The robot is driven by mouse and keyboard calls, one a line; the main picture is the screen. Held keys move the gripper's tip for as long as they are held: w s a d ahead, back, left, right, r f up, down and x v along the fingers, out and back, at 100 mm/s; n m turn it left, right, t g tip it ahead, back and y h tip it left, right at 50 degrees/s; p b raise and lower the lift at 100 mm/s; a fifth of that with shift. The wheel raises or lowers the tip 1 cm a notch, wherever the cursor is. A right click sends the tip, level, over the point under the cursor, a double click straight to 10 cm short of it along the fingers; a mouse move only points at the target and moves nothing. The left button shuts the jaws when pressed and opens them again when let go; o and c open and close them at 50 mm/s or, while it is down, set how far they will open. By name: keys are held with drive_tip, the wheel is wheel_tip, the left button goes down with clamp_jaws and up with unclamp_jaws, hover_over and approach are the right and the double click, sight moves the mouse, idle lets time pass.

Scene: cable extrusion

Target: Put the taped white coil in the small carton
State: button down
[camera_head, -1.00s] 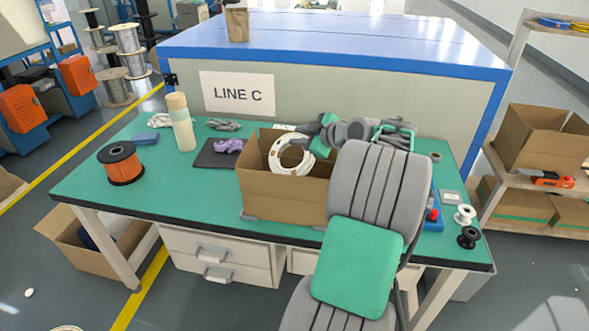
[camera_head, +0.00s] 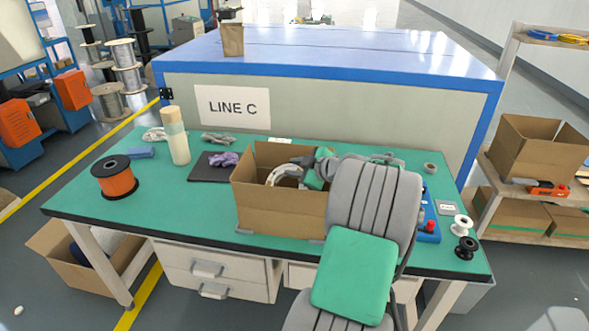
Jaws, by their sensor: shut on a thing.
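The open brown carton (camera_head: 279,209) stands on the green workbench. The white coil (camera_head: 278,178) is down inside it, with only its upper arc showing above the front wall. A tan band, seemingly tape, shows on it. My gripper (camera_head: 299,166) reaches into the carton from the right and is shut on the coil. The gripper covers part of the coil, and the front wall hides its lower part. I cannot tell whether the coil touches the carton floor.
My grey and green arm covers the bench right of the carton. A dark mat (camera_head: 208,168) with a purple glove (camera_head: 224,159) lies left of it, then a bottle (camera_head: 175,136) and an orange spool (camera_head: 114,178). Small spools (camera_head: 461,225) stand at the right edge. A machine housing (camera_head: 330,104) rises behind.

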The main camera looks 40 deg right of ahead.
drive_tip(key=shift+f, duration=0.25)
drive_tip(key=shift+r, duration=0.1)
drive_tip(key=c, duration=1.1)
unclamp_jaws()
drive_tip(key=shift+r, duration=0.2)
drive_tip(key=v, duration=1.2)
drive_tip(key=shift+r, duration=0.35)
